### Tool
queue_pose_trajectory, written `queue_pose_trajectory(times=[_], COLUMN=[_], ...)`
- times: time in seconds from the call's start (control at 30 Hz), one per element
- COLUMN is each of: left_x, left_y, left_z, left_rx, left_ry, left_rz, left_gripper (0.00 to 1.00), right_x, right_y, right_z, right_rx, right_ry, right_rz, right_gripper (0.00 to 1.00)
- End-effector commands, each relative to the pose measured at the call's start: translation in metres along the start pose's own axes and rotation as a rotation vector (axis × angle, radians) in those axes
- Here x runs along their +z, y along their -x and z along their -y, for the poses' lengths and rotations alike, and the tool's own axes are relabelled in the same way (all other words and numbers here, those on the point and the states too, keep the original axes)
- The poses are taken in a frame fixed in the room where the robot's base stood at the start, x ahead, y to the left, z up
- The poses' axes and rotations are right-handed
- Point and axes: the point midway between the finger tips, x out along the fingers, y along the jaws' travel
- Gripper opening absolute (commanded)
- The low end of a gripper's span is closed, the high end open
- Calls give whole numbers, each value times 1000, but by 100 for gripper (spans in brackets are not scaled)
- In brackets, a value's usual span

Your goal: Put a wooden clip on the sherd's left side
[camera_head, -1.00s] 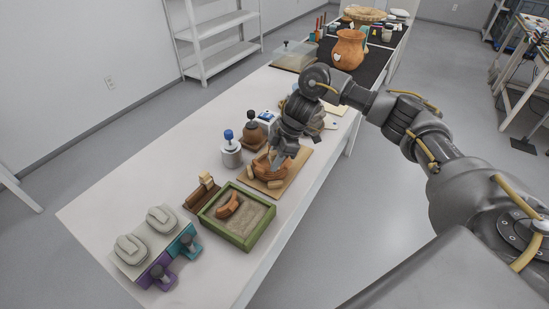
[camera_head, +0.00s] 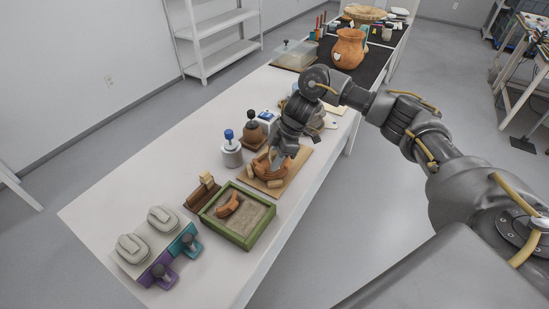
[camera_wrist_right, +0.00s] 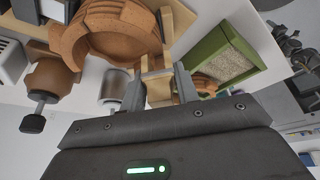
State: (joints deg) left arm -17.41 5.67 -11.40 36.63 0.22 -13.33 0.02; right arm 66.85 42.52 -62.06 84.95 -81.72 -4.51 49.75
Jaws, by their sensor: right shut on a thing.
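A terracotta bowl (camera_head: 270,170) made of sherds sits on a wooden board (camera_head: 293,171); it fills the upper left of the right wrist view (camera_wrist_right: 112,28). My right gripper (camera_head: 277,162) is over the bowl's rim in the head view. In the wrist view the right gripper (camera_wrist_right: 160,92) is shut on a pale wooden clip (camera_wrist_right: 159,90), at the bowl's edge. I cannot tell whether this clip touches the sherd. Other pale wooden pieces stand beside the bowl on the board. My left gripper is not in view.
A green sand tray (camera_head: 210,223) with a loose curved sherd (camera_head: 229,205) stands in front of the board. A brown rack (camera_head: 196,195) holds a wooden clip (camera_head: 207,180). A blue-topped jar (camera_head: 231,152) and a dark-knobbed brown pot (camera_head: 253,135) stand to the left.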

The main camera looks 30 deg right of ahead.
Motion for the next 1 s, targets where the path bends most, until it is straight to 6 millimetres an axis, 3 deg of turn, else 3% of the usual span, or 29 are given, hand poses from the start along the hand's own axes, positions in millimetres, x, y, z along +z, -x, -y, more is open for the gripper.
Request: queue_pose_trajectory(times=[1.0], left_x=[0], left_y=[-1], left_z=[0], left_rx=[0], left_ry=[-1], left_rz=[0], left_gripper=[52], right_x=[4], right_y=[-10], right_z=[0], right_rx=[-1], right_ry=[0], right_rz=[0], right_gripper=[22])
